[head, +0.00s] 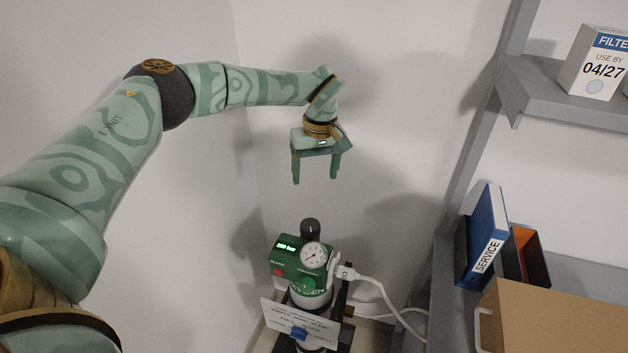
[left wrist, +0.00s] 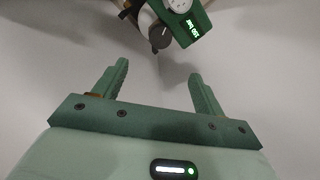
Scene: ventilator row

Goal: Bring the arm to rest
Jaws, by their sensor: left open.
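My left arm comes in from the left in the head view, and its gripper (head: 315,176) hangs with its fingers pointing down. The gripper is open and empty, above and apart from a green regulator unit (head: 290,262) with a round gauge and a dark knob (head: 310,228) on top. In the left wrist view, the two fingers of the left gripper (left wrist: 160,85) stand apart with nothing between them. The regulator's green housing (left wrist: 190,22) and dark knob (left wrist: 160,37) show beyond the fingers. My right gripper is not in view.
A grey shelf (head: 540,95) on the right holds a filter box (head: 597,62). Below are a blue service binder (head: 487,235) and a cardboard box (head: 560,315). A white card (head: 298,322) and a white hose (head: 385,295) are at the regulator. Bare wall surrounds the gripper.

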